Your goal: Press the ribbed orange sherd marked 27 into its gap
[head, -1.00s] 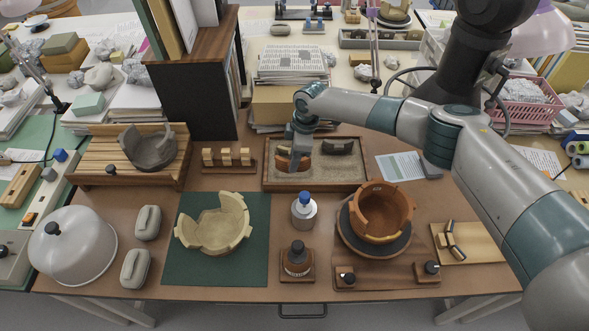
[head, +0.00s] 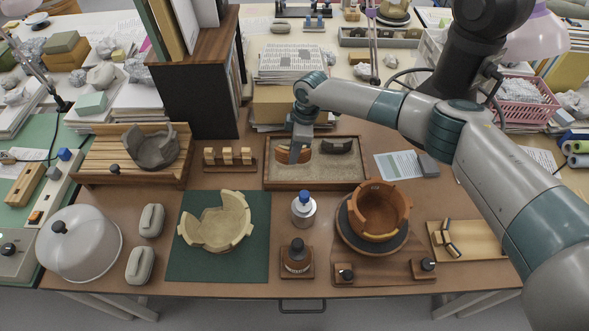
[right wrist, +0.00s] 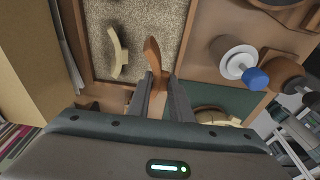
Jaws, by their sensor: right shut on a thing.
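The orange sherd (head: 285,157) is at the left of the sand tray (head: 316,184). My right gripper (head: 298,152) is shut on it, and its fingers (right wrist: 160,82) pinch the sherd's near end in the right wrist view, where the sherd (right wrist: 152,52) stands out beyond the tips. I cannot tell whether it still touches the sand, and no marking is readable. The orange pot (head: 379,212) with a broken, gapped rim stands on a dark round stand (head: 346,236) to the right, apart from the gripper. My left gripper is not in view.
A dark sherd (head: 338,146) lies right in the tray. A white bottle with a blue cap (head: 304,210) and a dark-topped jar (head: 297,257) stand left of the pot. A cream bowl (head: 218,224) sits on a green mat (head: 190,268). A wooden board (head: 478,248) lies right.

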